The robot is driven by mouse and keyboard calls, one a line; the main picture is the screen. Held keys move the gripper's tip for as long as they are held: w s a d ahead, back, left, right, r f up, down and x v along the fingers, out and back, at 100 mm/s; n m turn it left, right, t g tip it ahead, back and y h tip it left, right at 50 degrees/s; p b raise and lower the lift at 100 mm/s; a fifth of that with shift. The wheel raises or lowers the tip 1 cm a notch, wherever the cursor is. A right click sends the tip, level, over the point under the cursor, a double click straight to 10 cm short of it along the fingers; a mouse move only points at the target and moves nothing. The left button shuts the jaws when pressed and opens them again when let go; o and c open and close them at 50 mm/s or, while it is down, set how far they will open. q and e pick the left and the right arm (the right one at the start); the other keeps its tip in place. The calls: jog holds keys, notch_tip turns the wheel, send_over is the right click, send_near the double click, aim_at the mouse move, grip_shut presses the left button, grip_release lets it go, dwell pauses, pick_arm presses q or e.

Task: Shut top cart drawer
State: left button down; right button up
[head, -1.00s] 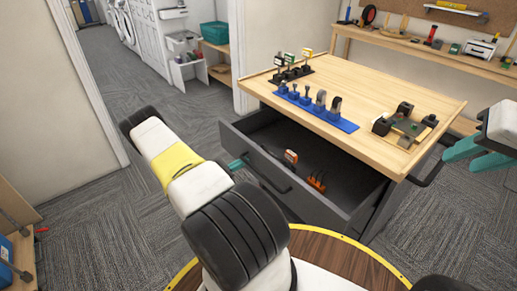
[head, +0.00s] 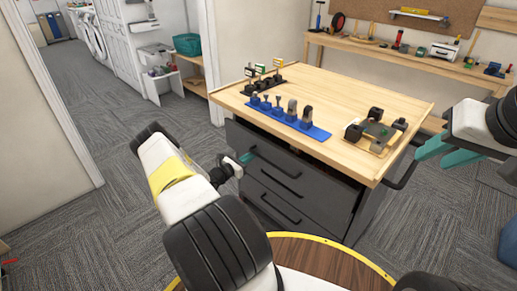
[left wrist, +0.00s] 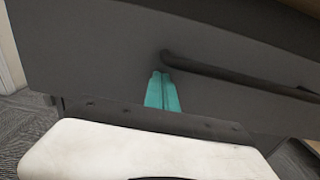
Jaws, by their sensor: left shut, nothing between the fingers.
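The cart's top drawer (head: 305,176) is a dark grey front with a black bar handle (head: 277,163). It sits close under the wooden cart top (head: 345,92). A narrow dark gap shows above it toward the right, and I cannot tell if it is fully flush. My left gripper (head: 247,157) is shut and empty, with its teal fingertips at the drawer front near the handle's left end. In the left wrist view the fingers (left wrist: 162,76) are against or very near the front, just left of the handle (left wrist: 230,75). My right gripper (head: 435,152) is open and empty, right of the cart.
A blue tool rack (head: 315,132), a dark rack and a wooden tray (head: 360,145) with dark parts stand on the cart top. A workbench (head: 400,55) runs along the back wall. Carpet is clear to the left of the cart.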

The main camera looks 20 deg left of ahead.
pick_arm(q)
jog(key=x, duration=0.7)
jog(key=shift+w+d, duration=0.15)
jog(key=shift+w, duration=0.05)
jog(key=shift+w+r, duration=0.1)
jog(key=shift+w, duration=0.1)
jog(key=shift+w+r, duration=0.15)
